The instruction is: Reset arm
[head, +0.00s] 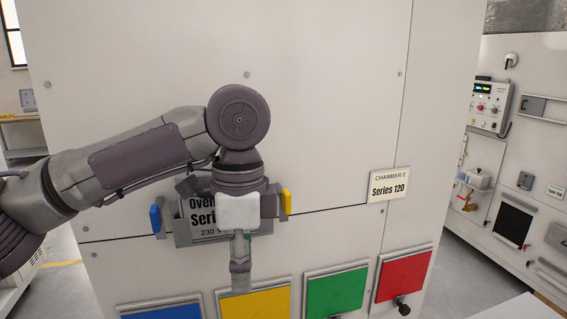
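My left arm (130,160) comes in from the left and bends down at a round joint in front of a large white cabinet. My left gripper (240,285) points downward, its tip in front of the yellow panel. I see it edge-on, so its finger gap is hidden. I cannot tell whether it touches the cabinet. No held object shows. Behind it, a grey holder with a blue end (155,219) and a yellow end (287,202) carries a partly hidden oven label (202,218). My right gripper is not in view.
Blue (165,312), yellow (262,302), green (336,290) and red (404,275) panels line the cabinet's lower front. A dark knob (403,306) sticks out by the red one. A "Chamber 2" sign (388,185) is at right. Another equipment cabinet (540,150) stands farther right.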

